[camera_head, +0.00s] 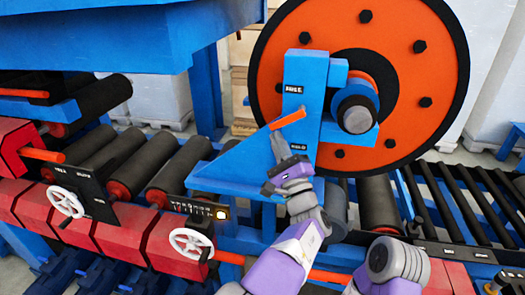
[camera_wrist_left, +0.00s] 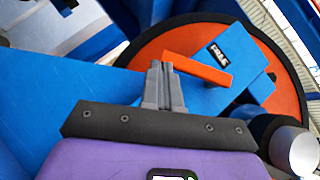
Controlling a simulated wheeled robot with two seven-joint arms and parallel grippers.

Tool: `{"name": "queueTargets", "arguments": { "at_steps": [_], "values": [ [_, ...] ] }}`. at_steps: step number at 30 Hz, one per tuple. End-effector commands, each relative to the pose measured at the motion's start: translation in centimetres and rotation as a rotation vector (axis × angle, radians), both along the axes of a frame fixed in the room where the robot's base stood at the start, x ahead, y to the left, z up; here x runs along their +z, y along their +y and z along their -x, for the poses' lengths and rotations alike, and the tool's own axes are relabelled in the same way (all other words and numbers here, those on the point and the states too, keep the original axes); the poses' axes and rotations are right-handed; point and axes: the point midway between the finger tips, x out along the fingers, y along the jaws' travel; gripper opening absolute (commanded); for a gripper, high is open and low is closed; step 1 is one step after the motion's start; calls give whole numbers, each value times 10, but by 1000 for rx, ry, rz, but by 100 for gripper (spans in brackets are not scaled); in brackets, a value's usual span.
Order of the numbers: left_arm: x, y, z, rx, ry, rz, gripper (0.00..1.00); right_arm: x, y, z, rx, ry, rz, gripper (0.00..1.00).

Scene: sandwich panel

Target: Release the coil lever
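The coil lever, a short orange bar (camera_head: 288,119), sits on the face of a blue upright bracket (camera_head: 304,92) in front of the coil. In the head view it slants slightly, its right end higher. It also shows in the left wrist view (camera_wrist_left: 205,71). My left gripper (camera_head: 278,141) is just below the lever in the head view. In the left wrist view its two grey fingers (camera_wrist_left: 160,68) are together with no clear gap, their tips at the lever's left end. They look shut against or beside it; contact is unclear. My right gripper is not in view.
A large orange coil disc (camera_head: 410,60) with a black rim stands behind the bracket. Black rollers (camera_head: 180,165) lie to the left and more (camera_head: 445,190) to the right. White handwheels (camera_head: 191,244) and red blocks (camera_head: 122,240) line the front left. A sloping blue plate (camera_head: 225,172) lies left of the bracket.

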Motion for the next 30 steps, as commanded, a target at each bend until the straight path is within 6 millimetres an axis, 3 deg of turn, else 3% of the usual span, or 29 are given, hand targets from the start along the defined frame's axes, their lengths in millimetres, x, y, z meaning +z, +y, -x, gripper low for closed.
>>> {"name": "queueTargets", "arguments": {
  "at_steps": [12, 30],
  "values": [
    [21, 17, -6, -9, 1, 4, 0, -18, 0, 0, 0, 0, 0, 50],
    [36, 24, -8, -11, 1, 3, 0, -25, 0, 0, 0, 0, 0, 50]
  ]
}}
